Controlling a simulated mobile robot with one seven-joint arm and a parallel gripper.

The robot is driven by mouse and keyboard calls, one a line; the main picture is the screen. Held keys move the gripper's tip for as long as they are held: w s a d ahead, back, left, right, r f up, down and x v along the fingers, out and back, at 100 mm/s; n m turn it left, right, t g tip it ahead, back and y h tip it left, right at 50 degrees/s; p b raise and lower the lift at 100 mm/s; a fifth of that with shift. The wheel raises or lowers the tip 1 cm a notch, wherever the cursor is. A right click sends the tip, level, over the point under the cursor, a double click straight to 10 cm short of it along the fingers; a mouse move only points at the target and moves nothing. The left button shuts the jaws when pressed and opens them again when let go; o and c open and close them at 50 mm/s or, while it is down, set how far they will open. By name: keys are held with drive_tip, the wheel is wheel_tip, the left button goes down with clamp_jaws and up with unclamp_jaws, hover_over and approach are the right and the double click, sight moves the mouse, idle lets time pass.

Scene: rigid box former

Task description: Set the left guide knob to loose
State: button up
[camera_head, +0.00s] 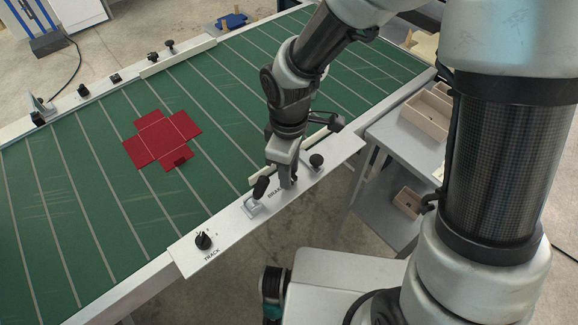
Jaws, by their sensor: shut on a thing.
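My gripper (287,182) points down at the panel on the near rail of the green conveyor. Its fingers are shut on a small control on that panel, which they almost wholly hide; it looks to be a knob. A black knob on a stem (316,160) stands just to the right of the fingers, apart from them. A black-handled lever (260,188) stands just to their left, tilted. I cannot read which setting the held control is at.
A pointer knob (203,240) marked TRACK sits at the panel's left. A flat red box blank (162,138) lies on the green conveyor (90,215). The far rail carries a pale guide bar (180,57) with black knobs. A grey side table (400,150) with wooden trays stands right.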

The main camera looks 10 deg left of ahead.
drive_tip(key=shift+r+n+p, duration=0.1)
drive_tip(key=shift+n+p, duration=0.3)
drive_tip(key=shift+n, duration=0.9)
drive_tip(key=o, duration=1)
drive_tip(key=shift+o, duration=0.2)
wheel_tip(320, 180, up, 17)
drive_tip(key=p, duration=0.2)
drive_tip(key=shift+r, duration=0.15)
